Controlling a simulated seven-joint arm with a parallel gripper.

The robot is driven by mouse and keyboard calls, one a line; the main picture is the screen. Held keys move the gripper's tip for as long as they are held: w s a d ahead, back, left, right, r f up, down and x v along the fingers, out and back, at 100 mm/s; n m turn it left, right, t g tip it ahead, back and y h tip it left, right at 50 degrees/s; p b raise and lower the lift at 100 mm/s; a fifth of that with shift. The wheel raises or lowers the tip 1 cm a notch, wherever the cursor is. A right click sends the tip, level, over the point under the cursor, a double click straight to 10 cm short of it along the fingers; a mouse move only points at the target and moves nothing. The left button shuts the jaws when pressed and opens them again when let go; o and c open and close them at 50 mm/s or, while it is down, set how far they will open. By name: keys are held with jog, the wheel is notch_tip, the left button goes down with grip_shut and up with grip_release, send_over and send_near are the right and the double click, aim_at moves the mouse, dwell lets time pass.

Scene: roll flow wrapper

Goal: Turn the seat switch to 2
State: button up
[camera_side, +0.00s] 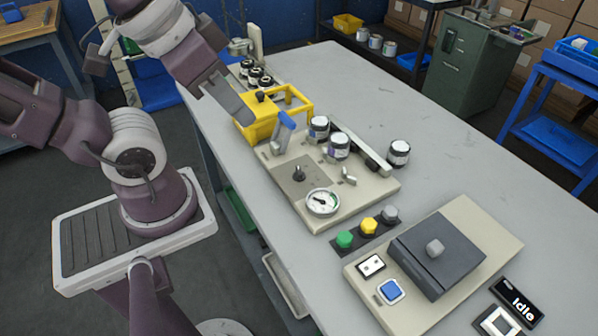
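No label for a seat switch is readable. A small black knob (298,174) stands on the beige panel (355,204) in the middle of the bench, beside a round gauge (322,202). A white switch plate (371,265) and a blue button (391,291) sit on the front beige base (487,222). I cannot tell which of these is the seat switch, nor its setting. My gripper (240,108) is over the bench's left edge by the yellow frame, apart from these controls. Its fingers are not clear.
A blue-handled lever (284,131) rises at the panel's back left, beside the yellow frame (292,97). A dark box (438,254) with a grey knob sits front right, by an "Idle" display (518,302). The bench's back right is clear.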

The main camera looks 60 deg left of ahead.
jog(key=o, duration=0.4)
jog(key=w+f+n, duration=0.1)
jog(key=w, duration=0.2)
jog(key=w+a+f+n+g, duration=0.1)
jog(key=w+n, duration=0.1)
jog(key=w+a+f+n+g, duration=0.1)
jog(key=w, duration=0.2)
jog(key=shift+w+a+f+n, duration=0.1)
jog(key=shift+w+f+n, duration=0.2)
jog(key=shift+f+n, duration=0.1)
jog(key=shift+o, duration=0.2)
jog(key=n+g, duration=0.3)
jog(key=n, duration=0.6)
send_over(299, 171)
notch_tip(299, 171, down, 18)
jog(key=shift+w+r, duration=0.1)
jog(key=shift+g, duration=0.3)
notch_tip(299, 171, down, 7)
jog(key=shift+f, duration=0.5)
grip_shut()
